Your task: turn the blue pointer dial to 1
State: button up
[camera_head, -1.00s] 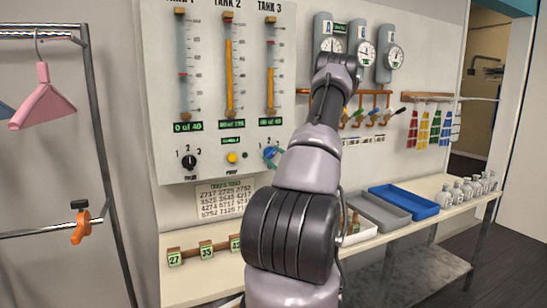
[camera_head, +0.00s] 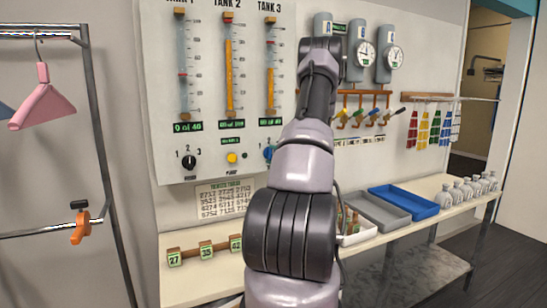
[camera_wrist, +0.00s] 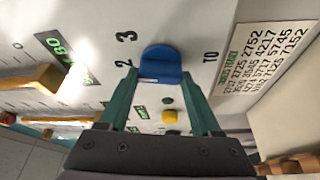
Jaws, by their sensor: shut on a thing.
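The blue pointer dial (camera_wrist: 161,66) is on the white panel, between the fingertips of my gripper (camera_wrist: 160,74) in the wrist view. The teal fingers are closed on its sides. A pale mark shows on the dial's lower-left edge. The printed 2 and 3 (camera_wrist: 125,37) are left of the dial; I see no 1 there, and the left finger covers part of that area.
A yellow button (camera_head: 232,157) and a black dial (camera_head: 189,161) marked 1, 2, 3 are left of the blue dial on the panel. Tank gauges (camera_head: 230,75) stand above. A shelf below holds number blocks (camera_head: 206,250) and a blue tray (camera_head: 404,201).

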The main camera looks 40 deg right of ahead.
jog(key=n+g, duration=0.1)
jog(key=n, duration=0.2)
jog(key=n+g+h, duration=0.1)
jog(key=n, duration=0.3)
jog(key=n+g+h, duration=0.1)
jog(key=n+g, duration=0.1)
jog(key=n, duration=0.1)
dwell(0.4)
jog(key=shift+n, duration=0.3)
jog(key=o, duration=1.4)
jog(key=v, duration=1.1)
jog(key=shift+w+a+r, duration=0.1)
jog(key=shift+a+r, duration=0.05)
